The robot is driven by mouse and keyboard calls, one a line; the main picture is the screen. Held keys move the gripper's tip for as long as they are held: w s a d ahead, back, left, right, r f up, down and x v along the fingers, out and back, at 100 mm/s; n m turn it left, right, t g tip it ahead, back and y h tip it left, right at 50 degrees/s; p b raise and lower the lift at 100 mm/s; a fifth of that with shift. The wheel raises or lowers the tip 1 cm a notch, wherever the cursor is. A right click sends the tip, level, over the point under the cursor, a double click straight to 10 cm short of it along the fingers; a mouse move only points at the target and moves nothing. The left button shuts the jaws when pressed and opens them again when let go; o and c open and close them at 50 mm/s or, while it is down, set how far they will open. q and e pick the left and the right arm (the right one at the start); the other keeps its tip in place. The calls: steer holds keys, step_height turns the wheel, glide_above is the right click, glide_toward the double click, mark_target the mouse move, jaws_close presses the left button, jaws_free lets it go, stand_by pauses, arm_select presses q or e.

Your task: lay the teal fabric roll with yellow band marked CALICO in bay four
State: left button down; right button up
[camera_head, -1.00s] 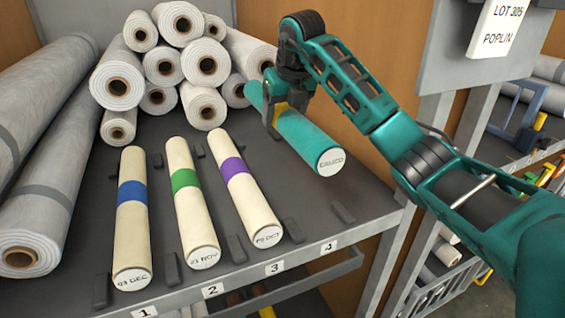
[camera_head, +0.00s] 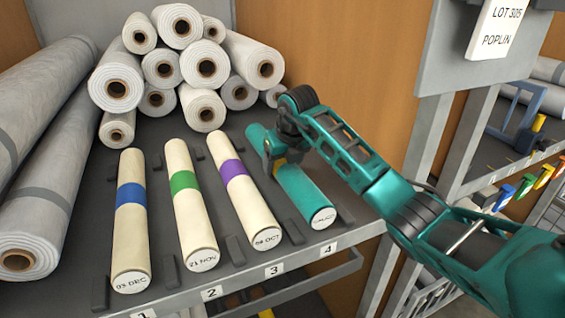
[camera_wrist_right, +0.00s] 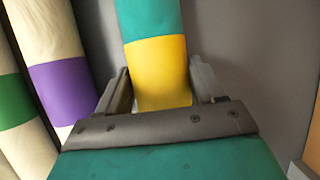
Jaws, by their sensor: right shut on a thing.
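The teal fabric roll (camera_head: 305,195) lies in line with the bay marked 4, right of the roll with the purple band, its lettered white end toward the shelf front. My right gripper (camera_head: 273,162) is shut around the roll at its yellow band; the band shows between the fingers in the right wrist view (camera_wrist_right: 160,70). The roll looks low, at the height of the neighbouring rolls; whether it touches the shelf I cannot tell. The bay label 4 (camera_head: 328,249) is on the front edge below it. My left gripper is not in view.
Cream rolls with blue (camera_head: 131,220), green (camera_head: 190,205) and purple (camera_head: 243,190) bands lie in bays 1 to 3, with dark dividers (camera_head: 235,250) between bays. White rolls are stacked behind (camera_head: 207,68). Large grey rolls lie at left (camera_head: 40,130). A lot sign (camera_head: 492,30) hangs at right.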

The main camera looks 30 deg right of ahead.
steer(key=o, duration=1.5)
steer(key=v, duration=1.2)
